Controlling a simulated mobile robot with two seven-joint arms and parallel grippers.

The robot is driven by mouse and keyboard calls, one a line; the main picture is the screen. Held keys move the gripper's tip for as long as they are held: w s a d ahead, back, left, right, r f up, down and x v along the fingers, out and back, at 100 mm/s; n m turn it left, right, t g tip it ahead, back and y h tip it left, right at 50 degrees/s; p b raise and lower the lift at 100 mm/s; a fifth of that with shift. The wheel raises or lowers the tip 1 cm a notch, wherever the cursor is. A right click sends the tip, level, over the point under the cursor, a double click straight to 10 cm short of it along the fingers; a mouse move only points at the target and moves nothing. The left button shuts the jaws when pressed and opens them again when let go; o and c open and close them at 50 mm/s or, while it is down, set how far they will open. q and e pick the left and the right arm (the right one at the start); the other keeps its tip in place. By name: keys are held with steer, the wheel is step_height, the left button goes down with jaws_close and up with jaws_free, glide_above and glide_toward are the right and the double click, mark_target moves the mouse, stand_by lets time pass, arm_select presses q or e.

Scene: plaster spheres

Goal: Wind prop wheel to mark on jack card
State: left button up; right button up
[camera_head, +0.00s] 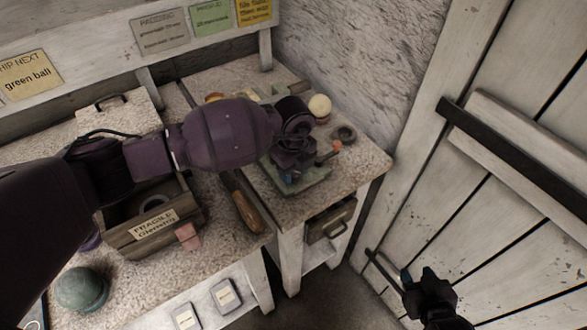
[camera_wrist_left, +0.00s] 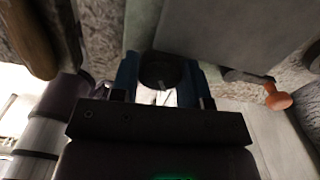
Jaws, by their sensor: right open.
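My left gripper (camera_head: 292,168) is over the far bench, above a greenish plate (camera_head: 305,184); my arm hides much of what lies under it. In the left wrist view its blue fingers (camera_wrist_left: 160,82) stand apart, either side of a dark round part (camera_wrist_left: 160,70) that may be the prop wheel. I cannot tell whether they touch it. An orange knob on a rod (camera_wrist_left: 278,98) is off to the right; it also shows in the head view (camera_head: 336,146). I cannot make out the jack card or its mark. My right gripper (camera_head: 420,283) is open and empty before the door.
A wooden crate (camera_head: 152,232) labelled fragile, a green ball (camera_head: 82,289) and a pink block (camera_head: 187,236) are on the near bench. A wooden handle (camera_head: 247,212) lies at the gap between benches. A pale ball (camera_head: 320,106) and dark ring (camera_head: 344,134) lie at the back right.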

arm_select(q)
steer(key=c, duration=0.4)
steer(key=shift+o, duration=0.2)
arm_select(e)
steer(key=shift+s+f, duration=0.1)
arm_select(q)
steer(key=shift+m, duration=3.1)
arm_select(e)
steer(key=shift+f, duration=0.2)
steer(key=shift+f, duration=0.1)
